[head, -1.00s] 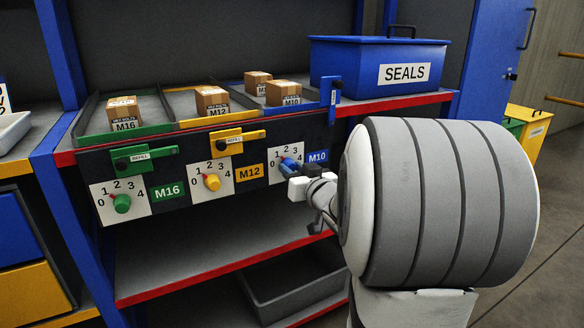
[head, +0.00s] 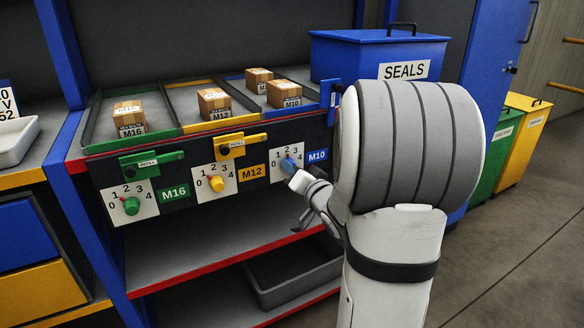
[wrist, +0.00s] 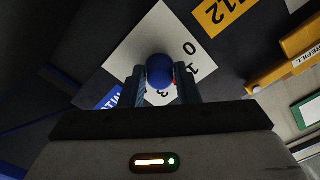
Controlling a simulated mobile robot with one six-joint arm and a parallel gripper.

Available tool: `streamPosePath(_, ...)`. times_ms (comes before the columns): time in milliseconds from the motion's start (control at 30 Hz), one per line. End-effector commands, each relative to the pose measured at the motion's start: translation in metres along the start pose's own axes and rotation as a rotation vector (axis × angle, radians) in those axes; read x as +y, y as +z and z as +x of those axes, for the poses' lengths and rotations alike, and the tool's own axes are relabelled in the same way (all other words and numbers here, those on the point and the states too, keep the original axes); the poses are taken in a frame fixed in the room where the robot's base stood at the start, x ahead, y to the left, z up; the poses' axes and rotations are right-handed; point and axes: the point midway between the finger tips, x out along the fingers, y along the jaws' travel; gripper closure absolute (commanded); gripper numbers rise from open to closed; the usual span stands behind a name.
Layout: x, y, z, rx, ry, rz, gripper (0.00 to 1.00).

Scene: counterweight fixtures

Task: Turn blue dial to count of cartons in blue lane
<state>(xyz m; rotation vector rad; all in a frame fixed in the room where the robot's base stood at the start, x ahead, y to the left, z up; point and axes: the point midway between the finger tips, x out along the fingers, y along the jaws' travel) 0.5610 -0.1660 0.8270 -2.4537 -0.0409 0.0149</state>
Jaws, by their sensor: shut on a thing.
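The blue dial (head: 289,167) sits on its white 0-to-4 plate (head: 277,172) beside the blue M10 label (head: 317,155). My gripper (head: 295,177) is at the dial. In the wrist view the round blue knob (wrist: 160,69) lies between the two fingers of my gripper (wrist: 161,80), which are shut on it. A bit of red pointer shows at the knob's edge, on the side of the 1; a finger partly hides it and the 2, so I cannot tell the exact setting. The blue lane (head: 303,77) holds two cartons, one at the back (head: 259,80) and one in front (head: 284,94).
The green dial (head: 131,206) and yellow dial (head: 217,184) sit to the left on the same panel. Refill latches, yellow (head: 240,145) and green (head: 150,163), are above them. A blue SEALS bin (head: 350,62) stands right of the lanes. A grey tote (head: 290,275) is below.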

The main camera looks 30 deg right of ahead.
Motion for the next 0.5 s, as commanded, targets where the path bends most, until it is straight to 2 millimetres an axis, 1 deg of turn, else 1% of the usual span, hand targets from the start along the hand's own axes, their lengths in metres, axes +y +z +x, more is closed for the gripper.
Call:
streamPosePath(433,-0.0002,0.0,0.0003,0.0,-0.001,0.011,0.94)
streamPosePath(467,-0.0002,0.0,0.0003,0.0,-0.001,0.011,0.7)
streamPosePath(500,-0.0002,0.0,0.0003,0.0,-0.001,0.011,0.67)
